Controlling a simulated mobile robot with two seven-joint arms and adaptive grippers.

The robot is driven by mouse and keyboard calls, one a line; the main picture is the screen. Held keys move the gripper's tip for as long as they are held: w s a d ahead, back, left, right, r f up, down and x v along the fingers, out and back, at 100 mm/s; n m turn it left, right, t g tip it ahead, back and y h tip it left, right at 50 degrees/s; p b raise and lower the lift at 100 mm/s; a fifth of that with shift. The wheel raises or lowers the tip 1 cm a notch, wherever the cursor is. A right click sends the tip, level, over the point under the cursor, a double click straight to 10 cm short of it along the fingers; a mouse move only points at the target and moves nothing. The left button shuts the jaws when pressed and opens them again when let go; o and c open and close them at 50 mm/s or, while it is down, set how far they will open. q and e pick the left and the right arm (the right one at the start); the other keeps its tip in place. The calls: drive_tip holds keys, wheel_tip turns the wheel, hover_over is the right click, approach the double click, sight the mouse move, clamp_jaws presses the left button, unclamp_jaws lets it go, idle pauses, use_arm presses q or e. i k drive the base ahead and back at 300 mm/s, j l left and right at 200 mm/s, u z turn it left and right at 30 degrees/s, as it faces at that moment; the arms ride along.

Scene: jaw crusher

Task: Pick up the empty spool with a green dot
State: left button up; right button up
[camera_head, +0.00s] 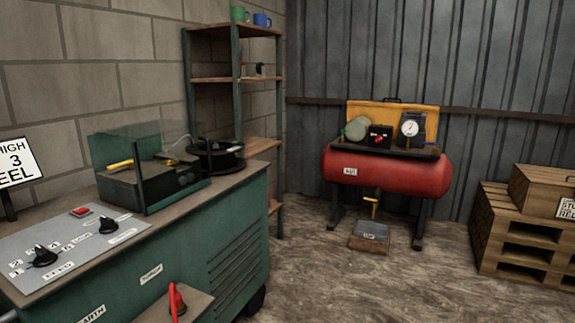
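A black spool-like reel (217,155) lies on its side at the far end of the green machine's top, beside a clear-walled box. I cannot make out a green dot on it, nor whether it is empty. A small dark round item (260,69) stands on a shelf of the rack; it is too small to identify. Neither of my grippers is in view.
The green machine (225,240) with knobs fills the left. A shelf rack (238,80) with green (239,14) and blue (262,20) mugs stands behind. A red tank (385,175) stands at the back wall, and wooden crates (520,235) at right.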

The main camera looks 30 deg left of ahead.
sight(224, 161)
drive_tip(key=i, duration=3.45)
drive_tip(key=i+l+u, duration=0.1)
drive_tip(key=i+u, duration=0.4)
drive_tip(key=i+l+u, duration=0.25)
drive_tip(key=i+u, duration=0.2)
